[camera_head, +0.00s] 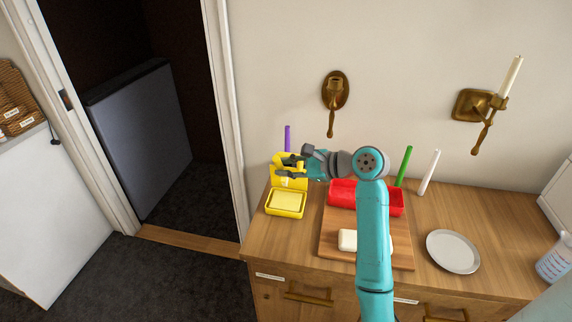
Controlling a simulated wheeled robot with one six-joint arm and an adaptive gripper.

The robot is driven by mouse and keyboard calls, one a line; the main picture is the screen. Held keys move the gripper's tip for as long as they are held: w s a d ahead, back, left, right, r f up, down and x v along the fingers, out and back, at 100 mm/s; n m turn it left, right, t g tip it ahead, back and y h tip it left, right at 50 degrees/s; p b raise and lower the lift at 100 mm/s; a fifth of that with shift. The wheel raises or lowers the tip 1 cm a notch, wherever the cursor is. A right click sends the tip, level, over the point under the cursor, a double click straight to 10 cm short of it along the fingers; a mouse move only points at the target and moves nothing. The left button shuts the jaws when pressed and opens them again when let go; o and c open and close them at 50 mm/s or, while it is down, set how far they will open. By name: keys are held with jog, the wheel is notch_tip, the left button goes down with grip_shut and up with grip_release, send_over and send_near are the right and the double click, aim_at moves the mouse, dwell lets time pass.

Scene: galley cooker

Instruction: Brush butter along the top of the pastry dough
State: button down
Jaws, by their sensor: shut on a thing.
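My gripper (289,168) is at the back left of the counter, in front of an upright yellow panel (276,176). It appears shut on a thin upright tool with a purple handle (287,138) rising above the fingers; a small pale tip shows below them. A yellow dish with a pale yellow block, apparently butter (286,202), lies just in front of and below the gripper. A white block, apparently the pastry dough (347,240), lies on a wooden board (333,219); my arm hides part of it.
A red tray (342,195) stands at the back of the board, partly behind my arm. A green stick (404,166) and a white stick (429,172) stand to its right. A round plate (453,251) and a bottle (555,262) are at the right. Brass sconces (335,92) hang above.

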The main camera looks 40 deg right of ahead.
jog(key=shift+f, duration=2.6)
jog(key=shift+f, duration=0.55)
jog(key=shift+r, duration=3.55)
